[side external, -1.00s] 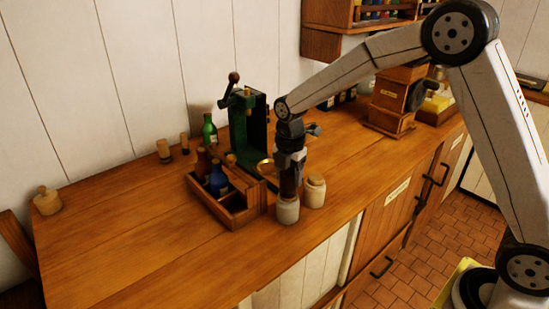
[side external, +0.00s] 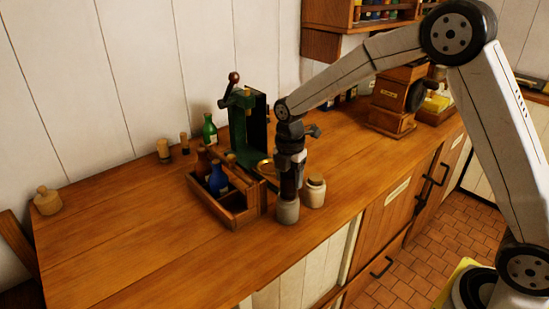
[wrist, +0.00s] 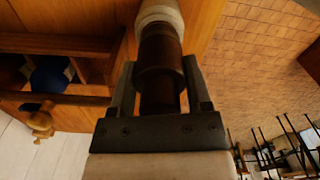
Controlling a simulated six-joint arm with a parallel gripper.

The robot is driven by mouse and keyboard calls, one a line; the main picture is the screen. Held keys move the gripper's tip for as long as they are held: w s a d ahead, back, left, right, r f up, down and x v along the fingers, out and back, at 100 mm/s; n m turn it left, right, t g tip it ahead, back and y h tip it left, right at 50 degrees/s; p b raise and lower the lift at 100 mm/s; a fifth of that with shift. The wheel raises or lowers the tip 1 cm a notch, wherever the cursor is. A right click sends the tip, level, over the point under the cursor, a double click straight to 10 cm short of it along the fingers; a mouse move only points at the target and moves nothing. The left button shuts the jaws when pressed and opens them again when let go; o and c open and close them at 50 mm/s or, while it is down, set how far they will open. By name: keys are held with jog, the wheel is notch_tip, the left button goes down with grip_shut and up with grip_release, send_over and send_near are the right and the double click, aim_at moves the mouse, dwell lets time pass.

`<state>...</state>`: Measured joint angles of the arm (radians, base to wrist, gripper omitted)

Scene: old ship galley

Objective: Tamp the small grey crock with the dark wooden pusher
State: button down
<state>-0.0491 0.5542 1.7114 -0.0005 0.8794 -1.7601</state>
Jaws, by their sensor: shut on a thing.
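My gripper (side external: 291,172) is shut on the dark wooden pusher (side external: 289,188) and holds it upright over the small grey crock (side external: 288,212). The crock stands near the counter's front edge. The pusher's lower end is at the crock's mouth and looks to be inside it; how deep is hidden. In the wrist view, the fingers (wrist: 160,85) flank the brown pusher (wrist: 160,62), and the pale rim of the crock (wrist: 159,12) shows beyond its far end.
A stoppered cream crock (side external: 315,193) stands close right of the grey one. A wooden caddy (side external: 236,217) with bottles is close on the left. A green press (side external: 243,130) stands behind.

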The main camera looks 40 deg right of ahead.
jog(key=shift+r, duration=3.5)
